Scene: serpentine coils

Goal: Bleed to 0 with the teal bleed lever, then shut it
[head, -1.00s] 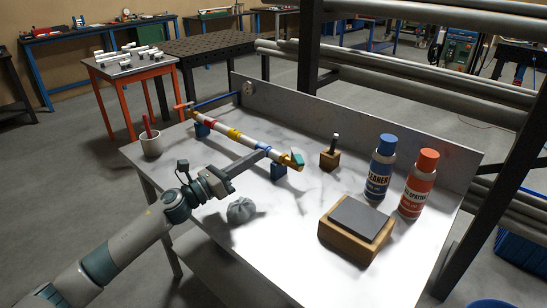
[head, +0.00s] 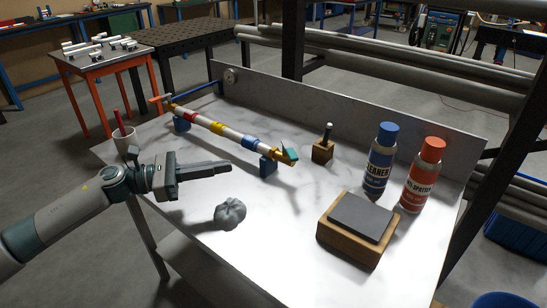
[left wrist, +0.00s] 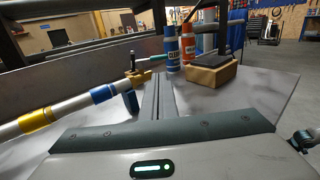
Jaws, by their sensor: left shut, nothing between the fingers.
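A white pipe (head: 224,132) with red, yellow and blue bands lies across blue supports on the bench. The teal bleed lever (head: 291,154) is on the brass fitting (head: 280,156) at its near right end. The lever also shows small in the left wrist view (left wrist: 156,57), beyond the fingers. A round gauge (head: 230,76) is on the bench's back panel; its reading is too small to tell. My left gripper (head: 230,168) is shut and empty, left of the lever and apart from it. In the left wrist view its fingers (left wrist: 158,92) point toward the bench's far side.
A grey crumpled cloth (head: 230,213) lies in front of the pipe. A wooden block with a dark plate (head: 357,220), a blue-capped can (head: 380,160), an orange-capped can (head: 422,178) and a small wooden stand (head: 323,150) are at right. A cup (head: 125,141) stands at left.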

